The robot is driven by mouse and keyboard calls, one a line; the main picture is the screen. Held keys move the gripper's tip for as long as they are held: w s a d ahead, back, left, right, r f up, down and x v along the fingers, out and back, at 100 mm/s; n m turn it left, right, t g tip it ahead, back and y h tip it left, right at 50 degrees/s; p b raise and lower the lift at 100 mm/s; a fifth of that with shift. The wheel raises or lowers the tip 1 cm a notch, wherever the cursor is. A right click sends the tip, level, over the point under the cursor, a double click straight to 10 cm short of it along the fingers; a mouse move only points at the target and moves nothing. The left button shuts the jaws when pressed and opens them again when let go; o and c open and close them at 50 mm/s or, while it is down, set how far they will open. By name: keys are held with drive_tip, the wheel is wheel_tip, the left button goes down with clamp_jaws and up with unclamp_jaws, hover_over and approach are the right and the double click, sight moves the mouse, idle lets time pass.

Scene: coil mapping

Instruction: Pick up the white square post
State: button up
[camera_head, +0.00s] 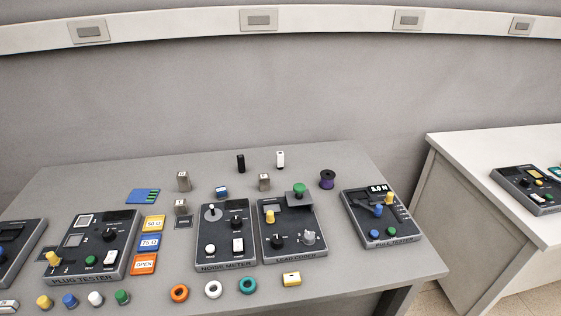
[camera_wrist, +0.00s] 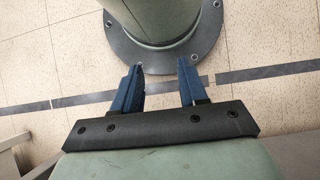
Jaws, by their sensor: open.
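A small white square post (camera_head: 280,159) stands upright near the back of the grey table in the head view, just right of a similar black post (camera_head: 241,163). The two posts are apart, with bare table between them. My gripper (camera_wrist: 161,82) shows only in the wrist view, with its two blue fingers spread and nothing between them. It is over the tiled floor, away from the table objects. The post is not in the wrist view.
Metal blocks (camera_head: 264,182) and a dark spool (camera_head: 327,179) stand in front of the posts. Tester boxes, including the lead checker (camera_head: 291,243), fill the table's middle. Coloured rings and caps line the front. The back strip of table is mostly clear. A second table (camera_head: 480,150) stands right.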

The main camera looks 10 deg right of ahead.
drive_tip(key=shift+o, duration=0.2)
drive_tip(key=shift+o, duration=1.4)
